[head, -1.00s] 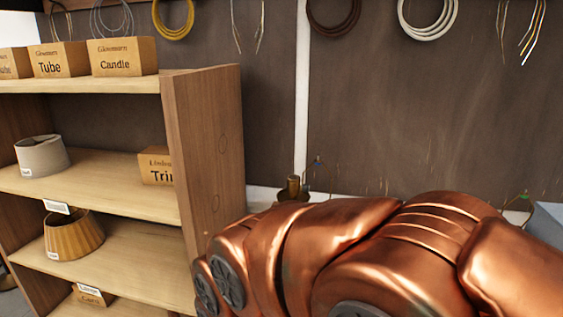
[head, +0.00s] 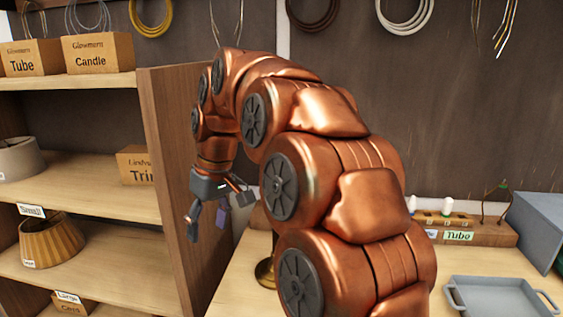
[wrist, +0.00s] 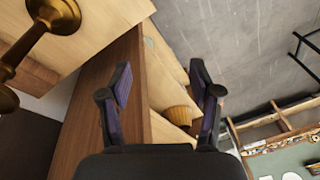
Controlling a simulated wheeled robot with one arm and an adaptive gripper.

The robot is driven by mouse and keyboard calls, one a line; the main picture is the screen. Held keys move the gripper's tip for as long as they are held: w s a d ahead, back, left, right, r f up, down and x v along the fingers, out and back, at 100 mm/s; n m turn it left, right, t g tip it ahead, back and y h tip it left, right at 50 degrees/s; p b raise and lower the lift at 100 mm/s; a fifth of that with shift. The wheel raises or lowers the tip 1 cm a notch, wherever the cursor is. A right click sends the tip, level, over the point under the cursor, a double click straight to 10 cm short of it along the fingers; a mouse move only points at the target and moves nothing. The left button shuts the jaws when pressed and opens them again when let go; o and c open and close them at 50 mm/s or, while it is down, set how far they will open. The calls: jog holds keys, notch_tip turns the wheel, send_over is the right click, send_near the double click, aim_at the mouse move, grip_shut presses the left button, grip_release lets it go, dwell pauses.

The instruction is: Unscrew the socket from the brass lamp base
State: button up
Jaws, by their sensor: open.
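The brass lamp base (head: 265,272) stands on the bench at the right side of the shelf unit in the head view, mostly hidden by my arm. In the wrist view a brass foot and stem (wrist: 55,14) show at the top left, cut off by the frame. I cannot clearly make out the socket. My gripper (head: 210,222) hangs beside the shelf's side panel, up and to the left of the lamp. In the wrist view my gripper (wrist: 163,88) has its two fingers wide apart with nothing between them, and the lamp lies outside them to the left.
The wooden shelf unit (head: 170,150) stands close by my gripper, with shades and boxes on it. A grey tray (head: 495,300) and a wooden rack labelled Tube (head: 490,233) lie on the bench at right. A grey-blue box (head: 540,225) stands beside the rack. Cables hang on the wall.

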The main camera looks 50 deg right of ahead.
jog(key=w+d+r+t+h+b, duration=0.1)
jog(key=w+d+r, duration=0.15)
jog(key=d, duration=1.05)
jog(key=w+d+r+t+b, duration=0.1)
jog(key=w+d+r+t, duration=0.15)
jog(key=d, duration=1.05)
jog(key=shift+m+g, duration=0.25)
jog(key=shift+m, duration=0.15)
jog(key=shift+s+p+x, duration=0.15)
jog(key=shift+p+x, duration=0.35)
jog(key=shift+x, duration=1.15)
jog(key=shift+s+p+x, duration=0.15)
jog(key=shift+p+x, duration=0.35)
jog(key=shift+x, duration=1.15)
jog(key=shift+a+f, duration=0.1)
jog(key=shift+a, duration=0.05)
